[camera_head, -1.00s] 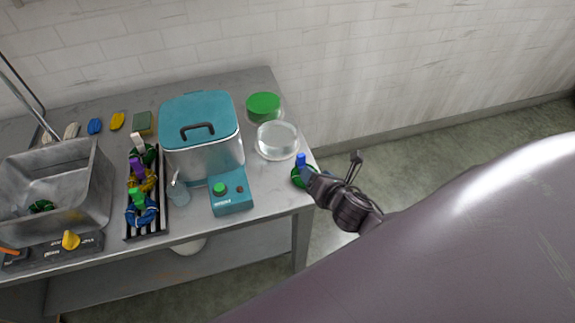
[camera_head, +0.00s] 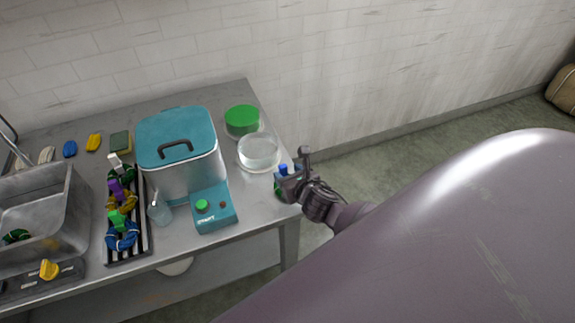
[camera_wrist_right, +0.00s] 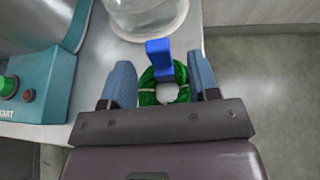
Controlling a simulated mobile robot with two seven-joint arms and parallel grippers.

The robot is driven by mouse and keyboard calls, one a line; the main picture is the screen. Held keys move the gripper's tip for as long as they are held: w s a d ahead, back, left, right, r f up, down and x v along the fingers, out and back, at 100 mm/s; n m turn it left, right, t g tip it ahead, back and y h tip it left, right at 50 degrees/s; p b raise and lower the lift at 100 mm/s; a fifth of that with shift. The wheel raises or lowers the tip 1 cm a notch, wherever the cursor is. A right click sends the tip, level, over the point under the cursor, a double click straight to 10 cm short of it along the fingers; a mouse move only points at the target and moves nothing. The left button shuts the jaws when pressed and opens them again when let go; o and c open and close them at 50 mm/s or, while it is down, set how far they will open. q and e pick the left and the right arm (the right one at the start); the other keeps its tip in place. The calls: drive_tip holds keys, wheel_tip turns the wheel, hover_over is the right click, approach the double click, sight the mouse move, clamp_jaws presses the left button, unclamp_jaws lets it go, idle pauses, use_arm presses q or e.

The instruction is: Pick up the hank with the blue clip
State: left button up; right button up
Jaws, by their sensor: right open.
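The hank with the blue clip is a green ring of wool (camera_wrist_right: 178,80) with an upright blue clip (camera_wrist_right: 159,55) on its far left side. It lies at the right end of the steel table. In the head view the blue clip (camera_head: 283,169) shows, while my gripper hides most of the green wool. My right gripper (camera_head: 291,178) is over it. In the right wrist view the open fingers of the right gripper (camera_wrist_right: 162,78) stand on either side of the hank, with gaps between them and the wool. My left gripper is out of view.
A clear round dish (camera_head: 259,151) stands just behind the hank. A teal-lidded steel bath (camera_head: 180,165) and a teal control box (camera_head: 214,208) are to the left. A black rack (camera_head: 143,238) holds several other clipped hanks. The table's right edge is close by.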

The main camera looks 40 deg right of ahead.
sight(284, 169)
drive_tip(key=shift+r+x, duration=0.15)
drive_tip(key=shift+x, duration=1.15)
drive_tip(key=shift+r+x, duration=0.15)
drive_tip(key=shift+x, duration=1.15)
drive_tip(key=shift+c, duration=0.4)
drive_tip(key=c, duration=0.9)
drive_tip(key=shift+r, duration=0.1)
